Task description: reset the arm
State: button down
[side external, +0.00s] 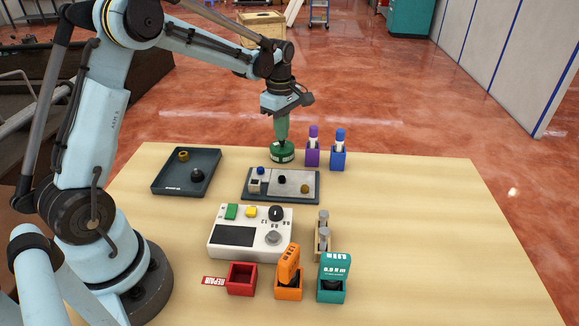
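My gripper (282,113) points down at the far edge of the table, directly over a green round base (282,153) with a pale label. A green upright piece (282,131) fills the space between my gripper and that base. My fingertips are too small and hidden to tell whether they are open or closed on it. My arm reaches out from the left, bent over the table.
The table (440,240) has free room at right. Purple (313,150) and blue (339,154) holders stand beside the green base. Nearby are a dark tray (158,182), a grey plate with parts (312,196), a white control box (215,252), and red (241,281), orange (288,291) and teal (332,293) bins.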

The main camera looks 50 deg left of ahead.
jog(key=shift+f, duration=0.2)
jog(key=shift+r, duration=0.1)
notch_tip(320, 180, up, 7)
dwell(1.4)
jog(key=s+d+m+t, duration=0.3)
jog(key=s+d+m, duration=0.3)
jog(key=s+m, duration=0.2)
jog(key=s+d+r+m+t, duration=0.1)
jog(key=s+d+m+t, duration=0.3)
jog(key=s+d+m, duration=0.3)
jog(key=shift+s+r+m, duration=0.2)
jog(key=shift+s+m, duration=0.4)
jog(key=shift+m, duration=2.1)
